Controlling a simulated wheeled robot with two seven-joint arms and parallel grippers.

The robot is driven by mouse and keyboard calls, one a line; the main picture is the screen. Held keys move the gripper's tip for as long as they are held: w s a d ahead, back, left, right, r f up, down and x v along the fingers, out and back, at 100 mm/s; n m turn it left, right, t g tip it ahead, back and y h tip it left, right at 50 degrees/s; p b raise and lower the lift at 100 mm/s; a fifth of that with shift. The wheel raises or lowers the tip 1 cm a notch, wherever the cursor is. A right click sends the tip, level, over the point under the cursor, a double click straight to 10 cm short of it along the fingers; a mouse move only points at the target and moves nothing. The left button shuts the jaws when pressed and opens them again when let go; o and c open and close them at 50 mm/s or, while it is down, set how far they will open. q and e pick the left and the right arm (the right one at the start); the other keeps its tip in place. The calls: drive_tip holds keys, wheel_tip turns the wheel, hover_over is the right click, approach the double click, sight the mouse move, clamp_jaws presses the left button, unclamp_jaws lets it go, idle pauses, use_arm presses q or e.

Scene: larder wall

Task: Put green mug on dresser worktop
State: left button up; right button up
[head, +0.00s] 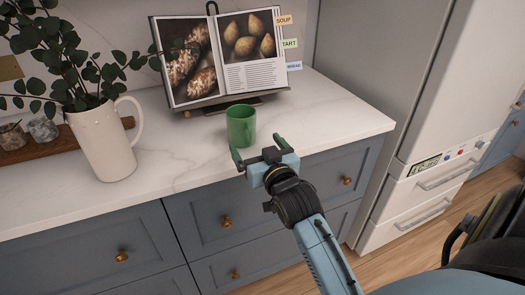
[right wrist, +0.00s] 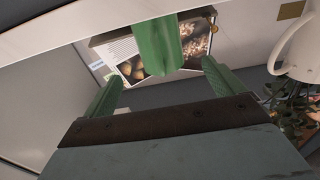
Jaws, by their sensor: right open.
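The green mug (head: 241,126) stands upright on the white dresser worktop (head: 330,124), near its front edge and in front of the open book. My right gripper (head: 258,151) is open and empty at the worktop's front edge, just on the near side of the mug. In the right wrist view the mug (right wrist: 157,45) shows between and beyond the two green fingertips (right wrist: 162,76), with a gap on either side. Part of the mug's lower right side is close behind a finger in the head view. My left gripper is not in view.
A cookbook on a stand (head: 228,60) is behind the mug. A white pitcher (head: 101,142) with leafy branches and a wooden board (head: 60,146) with small jars stand at the left. The worktop right of the mug is clear. A fridge (head: 440,120) stands at the right.

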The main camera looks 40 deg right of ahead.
drive_tip(key=shift+v, duration=1.65)
